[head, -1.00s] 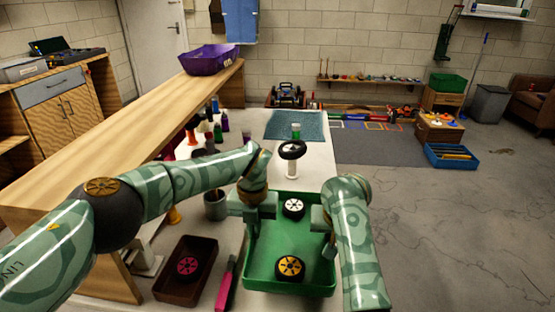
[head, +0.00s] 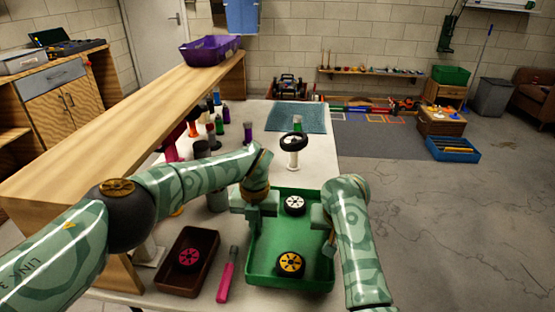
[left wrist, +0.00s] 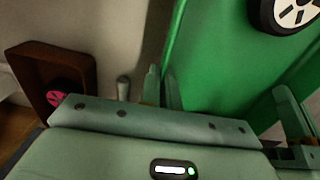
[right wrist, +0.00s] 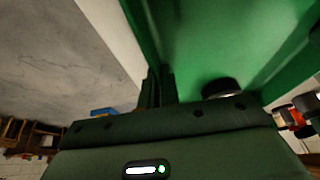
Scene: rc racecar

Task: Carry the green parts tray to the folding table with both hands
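The green parts tray (head: 262,250) is in front of me in the head view, holding a white-hubbed wheel (head: 294,205) and a yellow-hubbed wheel (head: 290,263). My left gripper (head: 256,220) is at its left wall. In the left wrist view the left gripper's fingers (left wrist: 161,85) sit close together around that wall. My right gripper (head: 329,243) is at the right wall. In the right wrist view its fingers (right wrist: 160,86) pinch that wall. I cannot tell whether the tray's underside clears the surface. I cannot make out which table is the folding one.
The white tabletop (head: 316,171) holds a brown tray (head: 172,281) with a pink wheel, a pink-handled tool (head: 227,282), several bottles and a spool with a black wheel (head: 292,150). A long wooden counter (head: 110,140) is at left. Bare floor (head: 440,220) lies at right.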

